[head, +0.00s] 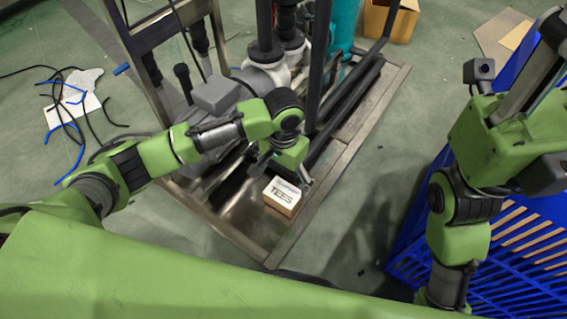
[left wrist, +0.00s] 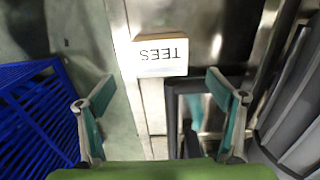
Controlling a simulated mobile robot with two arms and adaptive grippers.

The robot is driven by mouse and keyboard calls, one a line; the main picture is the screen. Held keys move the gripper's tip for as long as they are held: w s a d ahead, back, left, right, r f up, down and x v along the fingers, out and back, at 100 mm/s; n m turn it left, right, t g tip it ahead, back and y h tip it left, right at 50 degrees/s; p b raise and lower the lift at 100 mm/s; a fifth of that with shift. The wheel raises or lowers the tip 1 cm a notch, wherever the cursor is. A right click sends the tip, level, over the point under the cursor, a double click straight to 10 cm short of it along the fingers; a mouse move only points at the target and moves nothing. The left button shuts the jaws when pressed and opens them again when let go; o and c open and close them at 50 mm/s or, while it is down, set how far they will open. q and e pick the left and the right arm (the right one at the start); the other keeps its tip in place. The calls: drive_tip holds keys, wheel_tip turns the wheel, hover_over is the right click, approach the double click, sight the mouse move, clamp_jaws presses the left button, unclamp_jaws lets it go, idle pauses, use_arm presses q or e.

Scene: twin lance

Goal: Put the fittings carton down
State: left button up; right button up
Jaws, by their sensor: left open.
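The fittings carton is a small tan box with a white top lettered TEES (head: 282,195). It rests on the metal base of the pump skid (head: 235,215), near its front corner. It also shows in the left wrist view (left wrist: 162,55), ahead of the fingers. My left gripper (head: 297,170) is just behind the carton, over the skid. In the left wrist view my left gripper (left wrist: 160,98) has its two teal-padded fingers spread wide with nothing between them. The carton stands apart from the fingers. My right arm is raised at the right; its fingers cannot be made out clearly.
Dark upright posts and grey pump parts (head: 265,75) crowd the skid behind the carton. A blue slatted crate (head: 410,255) stands to the right. An open cardboard box (head: 390,20) is at the back. Cables and paper (head: 72,110) lie on the left floor. Floor between skid and crate is clear.

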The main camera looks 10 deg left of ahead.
use_arm(q)
drive_tip(key=shift+r+p, duration=0.6)
drive_tip(key=shift+r, duration=0.85)
